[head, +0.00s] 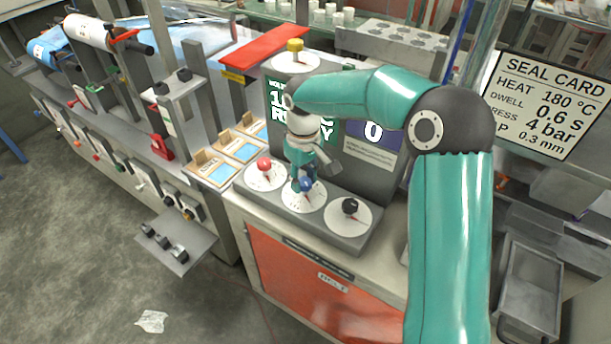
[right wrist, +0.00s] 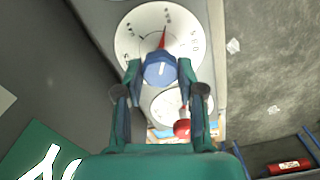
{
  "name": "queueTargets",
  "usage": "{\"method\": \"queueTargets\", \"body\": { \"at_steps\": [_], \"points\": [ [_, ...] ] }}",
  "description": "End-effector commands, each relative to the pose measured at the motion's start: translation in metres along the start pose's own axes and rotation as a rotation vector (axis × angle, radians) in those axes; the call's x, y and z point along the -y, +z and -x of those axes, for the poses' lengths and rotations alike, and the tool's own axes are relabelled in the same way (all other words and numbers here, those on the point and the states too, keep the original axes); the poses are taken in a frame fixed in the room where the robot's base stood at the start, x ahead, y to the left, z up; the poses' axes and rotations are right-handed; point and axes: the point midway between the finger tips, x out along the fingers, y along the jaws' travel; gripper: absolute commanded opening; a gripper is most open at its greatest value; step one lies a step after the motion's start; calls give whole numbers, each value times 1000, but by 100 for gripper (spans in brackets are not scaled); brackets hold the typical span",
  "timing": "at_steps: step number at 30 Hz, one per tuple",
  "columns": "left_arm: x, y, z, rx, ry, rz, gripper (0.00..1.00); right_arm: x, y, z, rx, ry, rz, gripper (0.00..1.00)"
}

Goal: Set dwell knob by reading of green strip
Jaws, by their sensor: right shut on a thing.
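The blue knob (head: 306,184) sits on the middle white dial of a grey panel, between a red knob (head: 264,163) and a black knob (head: 350,206). My right gripper (head: 303,180) reaches down from above and is shut on the blue knob. In the right wrist view the blue knob (right wrist: 160,70) is between the two fingertips, and its red pointer (right wrist: 163,40) points up in the picture. A green display (head: 277,105) behind the panel is partly hidden by my right arm. The seal card (head: 548,105) reads dwell 0,6 s. My left gripper is not in view.
Trays with blue film pieces (head: 240,147) lie left of the panel. A yellow knob (head: 295,45) stands on top of the unit behind, near a red bar (head: 268,52). A grey shelf (head: 177,245) juts out at lower left. A scrap of film (head: 151,321) lies on the floor.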

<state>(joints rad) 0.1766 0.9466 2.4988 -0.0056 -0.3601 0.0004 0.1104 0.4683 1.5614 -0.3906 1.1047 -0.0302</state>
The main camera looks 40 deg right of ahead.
Motion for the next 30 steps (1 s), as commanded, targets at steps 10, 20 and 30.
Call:
{"method": "queueTargets", "body": {
  "at_steps": [10,20,30],
  "points": [
    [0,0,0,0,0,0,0,0,-2,2,-7,2,-1,52],
    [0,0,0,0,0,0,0,0,0,0,-2,1,-1,64],
    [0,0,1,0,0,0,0,-1,-2,30,-7,3,-1,64]
  ]
}}
